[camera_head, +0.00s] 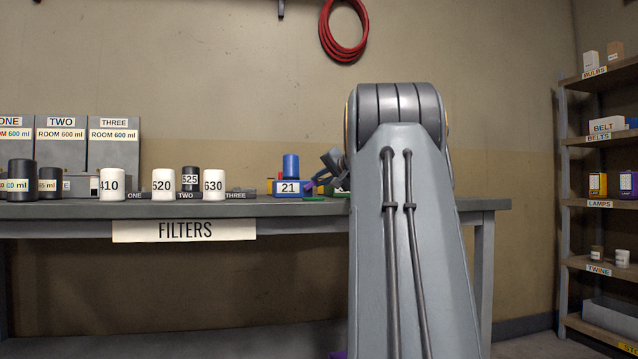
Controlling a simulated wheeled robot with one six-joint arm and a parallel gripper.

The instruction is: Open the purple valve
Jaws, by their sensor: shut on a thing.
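A small purple piece (309,186), which looks like the purple valve's handle, shows on the bench just right of the box marked 21. My gripper (326,172) is at the bench top beside this purple piece, shut on it as far as I can see. The gripper is small in the view and partly hidden behind my own arm. My arm fills the middle right of the view and covers what lies behind it. The valve's body and the angle of its handle cannot be made out.
The blue box marked 21 (289,188) with a blue cylinder (291,165) on it stands close left of my gripper. Numbered white cans such as 630 (214,183) stand further left on the grey bench (270,208). A shelf rack (563,200) stands at right.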

